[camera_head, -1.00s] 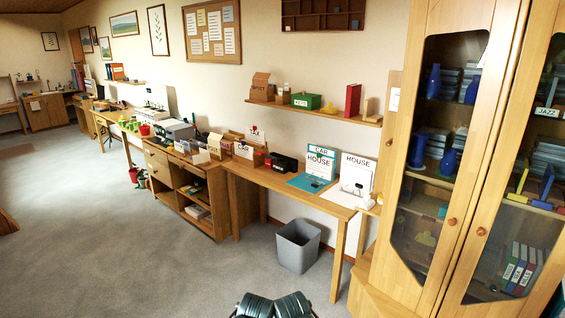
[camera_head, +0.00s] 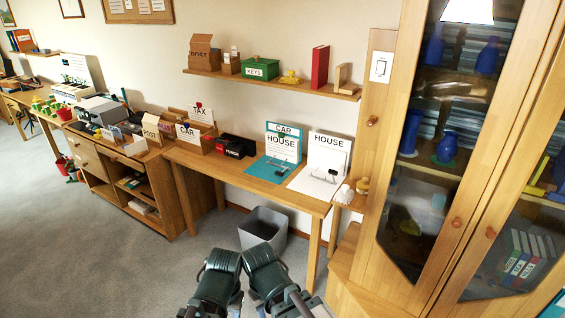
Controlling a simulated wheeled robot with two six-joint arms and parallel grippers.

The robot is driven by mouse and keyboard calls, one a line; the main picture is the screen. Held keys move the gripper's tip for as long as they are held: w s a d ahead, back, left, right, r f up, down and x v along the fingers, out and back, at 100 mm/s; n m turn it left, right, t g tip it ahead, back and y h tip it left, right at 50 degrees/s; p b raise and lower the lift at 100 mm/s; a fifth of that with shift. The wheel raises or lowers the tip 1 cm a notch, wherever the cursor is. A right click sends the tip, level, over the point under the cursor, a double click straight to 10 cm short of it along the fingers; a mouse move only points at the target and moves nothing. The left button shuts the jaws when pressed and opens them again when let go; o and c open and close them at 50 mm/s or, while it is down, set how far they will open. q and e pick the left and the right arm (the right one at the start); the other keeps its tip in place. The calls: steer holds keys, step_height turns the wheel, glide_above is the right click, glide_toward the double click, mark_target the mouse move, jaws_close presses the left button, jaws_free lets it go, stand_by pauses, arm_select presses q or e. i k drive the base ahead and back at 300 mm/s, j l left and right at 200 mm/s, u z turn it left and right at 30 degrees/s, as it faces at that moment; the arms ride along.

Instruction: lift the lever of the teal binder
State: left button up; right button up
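The teal binder (camera_head: 254,169) lies open on the narrow wooden table, with a standing sheet labelled CAR and HOUSE at its back. Its small metal lever mechanism (camera_head: 281,167) shows on the base, too small to tell its position. A white binder (camera_head: 312,184) labelled HOUSE lies open to its right. My two dark arms show at the bottom centre, in front of and below the table, well apart from the binder. My gripper fingers cannot be made out.
A grey bin (camera_head: 263,229) stands under the table. A black box (camera_head: 236,146) and a CAR box (camera_head: 194,138) are left of the binder. A shelf (camera_head: 270,82) hangs above. A tall glass-door cabinet (camera_head: 455,150) stands at the right. The table's front is clear.

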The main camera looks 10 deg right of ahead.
mark_target(277, 172)
steer(key=z, duration=0.35)
steer(key=i+l+z, duration=0.15)
steer(key=i, duration=0.4)
steer(key=i+l+z, duration=0.2)
steer(key=i, duration=0.35)
steer(key=j, duration=0.1)
